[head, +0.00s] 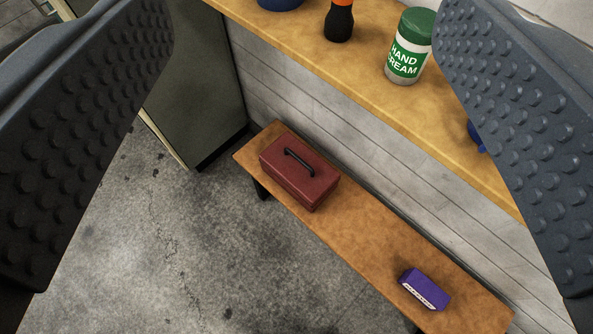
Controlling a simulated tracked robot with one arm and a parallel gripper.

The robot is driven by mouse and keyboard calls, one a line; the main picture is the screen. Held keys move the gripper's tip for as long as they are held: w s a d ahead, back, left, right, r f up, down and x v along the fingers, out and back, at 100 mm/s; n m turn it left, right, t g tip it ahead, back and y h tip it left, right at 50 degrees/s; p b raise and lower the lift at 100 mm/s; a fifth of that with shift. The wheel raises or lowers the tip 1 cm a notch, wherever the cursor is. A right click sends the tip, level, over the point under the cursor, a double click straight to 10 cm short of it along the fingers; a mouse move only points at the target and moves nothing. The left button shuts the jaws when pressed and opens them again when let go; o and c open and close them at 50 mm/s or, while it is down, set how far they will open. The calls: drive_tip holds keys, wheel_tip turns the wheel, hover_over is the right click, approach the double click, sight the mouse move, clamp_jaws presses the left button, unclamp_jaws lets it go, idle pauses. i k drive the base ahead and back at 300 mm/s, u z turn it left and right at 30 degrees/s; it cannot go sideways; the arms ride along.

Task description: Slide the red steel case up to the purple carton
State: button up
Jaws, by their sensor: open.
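The red steel case (299,174) lies on the left part of a low wooden bench (348,235), its black handle on top. The purple carton (425,288), with a white label on its side, sits near the bench's right end. A stretch of bare wood separates the two. My gripper (305,165) is open, its two dark studded fingers wide apart at the left and right of the view. Nothing is between the fingers at close range; the case and carton are well beyond them.
A higher wooden counter (375,105) runs behind the bench, bearing a hand cream jar (409,46), a black and orange bottle (339,20) and blue items partly cut off or hidden. A dark green cabinet (195,90) stands left of the bench. The concrete floor (190,240) in front is clear.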

sight(301, 172)
drive_tip(key=z, duration=0.05)
drive_tip(key=k, duration=0.65)
drive_tip(key=u, duration=0.5)
drive_tip(key=i, duration=0.7)
drive_tip(key=u, duration=0.4)
drive_tip(key=i, duration=1.05)
drive_tip(key=z, duration=0.55)
